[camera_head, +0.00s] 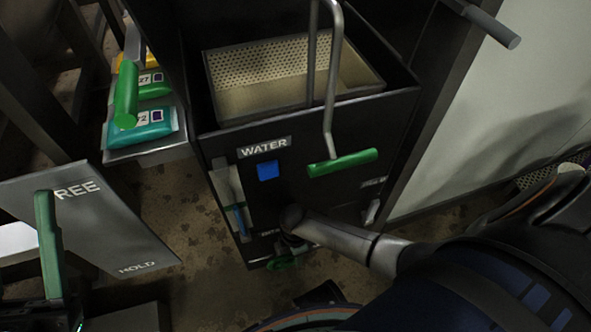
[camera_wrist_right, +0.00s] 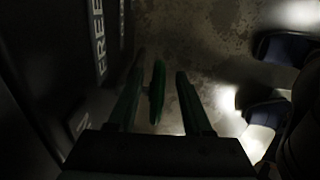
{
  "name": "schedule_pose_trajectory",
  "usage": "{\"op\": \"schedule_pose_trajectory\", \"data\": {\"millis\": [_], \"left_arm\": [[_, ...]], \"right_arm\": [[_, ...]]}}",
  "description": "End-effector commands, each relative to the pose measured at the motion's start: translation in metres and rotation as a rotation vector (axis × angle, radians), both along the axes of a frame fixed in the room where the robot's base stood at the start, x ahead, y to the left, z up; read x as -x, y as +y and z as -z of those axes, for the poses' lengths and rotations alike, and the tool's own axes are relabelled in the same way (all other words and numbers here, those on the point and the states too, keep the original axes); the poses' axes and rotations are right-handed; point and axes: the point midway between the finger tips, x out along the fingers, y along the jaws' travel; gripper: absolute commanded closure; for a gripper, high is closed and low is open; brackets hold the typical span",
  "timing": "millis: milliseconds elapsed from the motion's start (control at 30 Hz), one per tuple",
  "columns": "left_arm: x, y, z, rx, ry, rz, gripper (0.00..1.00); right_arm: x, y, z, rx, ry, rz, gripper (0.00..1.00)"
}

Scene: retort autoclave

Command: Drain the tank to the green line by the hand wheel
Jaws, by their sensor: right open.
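The dark tank (camera_head: 330,195), labelled WATER, stands in the middle of the head view. A small green hand wheel (camera_head: 287,262) sits low on the tank front, partly hidden by a grey rounded bar. My right gripper (camera_wrist_right: 160,70) is open in the right wrist view. A slim green bar (camera_wrist_right: 157,92) shows between its fingers, without clear contact.
A green crossbar (camera_head: 342,162) hangs before the tank. A perforated basket (camera_head: 275,65) sits in its top. Pouches (camera_head: 153,125) lie on a shelf at left. Stained floor (camera_head: 205,245) shows beside the tank.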

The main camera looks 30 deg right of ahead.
Motion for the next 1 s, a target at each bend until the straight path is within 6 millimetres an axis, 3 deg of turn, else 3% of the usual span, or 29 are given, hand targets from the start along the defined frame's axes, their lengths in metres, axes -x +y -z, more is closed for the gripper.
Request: {"op": "schedule_pose_trajectory", "data": {"millis": [33,200,600,1000], "left_arm": [[0.000,-0.001,0.011,-0.004,0.002,-0.001,0.50],[-0.001,-0.002,0.021,-0.015,0.003,-0.005,0.50],[-0.001,-0.003,0.022,-0.020,0.005,-0.008,0.50],[-0.001,-0.003,0.022,-0.013,0.007,-0.009,0.50]], "right_arm": [[0.000,0.000,0.013,0.001,0.001,0.001,0.50],[0.000,0.000,0.027,0.001,0.000,0.001,0.50],[0.000,0.000,0.030,0.000,-0.001,0.000,0.51],[0.001,0.000,0.030,0.000,0.000,0.001,0.96]]}}
